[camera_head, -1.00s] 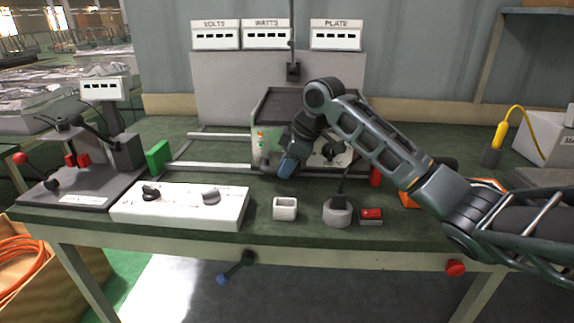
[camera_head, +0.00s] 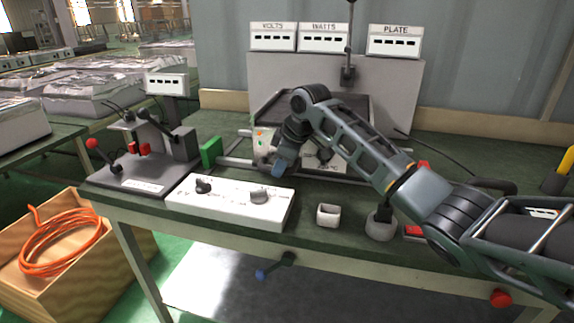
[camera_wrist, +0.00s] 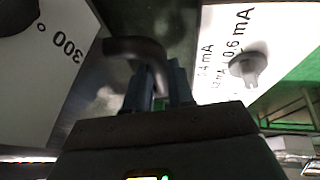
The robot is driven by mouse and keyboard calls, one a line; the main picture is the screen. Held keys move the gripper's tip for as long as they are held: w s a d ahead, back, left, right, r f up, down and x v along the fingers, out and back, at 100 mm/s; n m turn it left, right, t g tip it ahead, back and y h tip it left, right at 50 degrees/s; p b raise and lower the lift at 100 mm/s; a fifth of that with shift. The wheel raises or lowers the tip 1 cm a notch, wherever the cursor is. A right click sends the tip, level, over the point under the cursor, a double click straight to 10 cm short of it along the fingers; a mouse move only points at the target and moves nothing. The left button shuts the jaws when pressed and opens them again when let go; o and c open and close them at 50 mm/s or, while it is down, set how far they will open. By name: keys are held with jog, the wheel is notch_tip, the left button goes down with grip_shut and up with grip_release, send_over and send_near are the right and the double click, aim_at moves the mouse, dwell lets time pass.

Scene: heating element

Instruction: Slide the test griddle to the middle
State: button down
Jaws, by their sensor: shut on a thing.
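The test griddle (camera_head: 261,140) is a pale box with a dark flat top, standing on metal rails in front of the grey back panel. Its left front, with small green and orange marks, shows; my arm hides much of the rest. My gripper (camera_head: 281,166) is low at its front. In the wrist view my gripper (camera_wrist: 163,88) is shut on a dark bent handle (camera_wrist: 135,48). A pale panel marked "300" (camera_wrist: 52,75) lies left of it and one with "mA" marks (camera_wrist: 225,52) right.
A green block (camera_head: 210,151) stands left of the griddle, close to it. A white control box (camera_head: 228,203) with two knobs lies in front.

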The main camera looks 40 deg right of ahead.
jog(key=c, duration=1)
grip_release()
jog(key=shift+o, duration=0.2)
jog(key=shift+r, duration=0.1)
jog(key=v, duration=0.7)
jog(key=shift+s+r, duration=0.2)
jog(key=shift+r, duration=0.05)
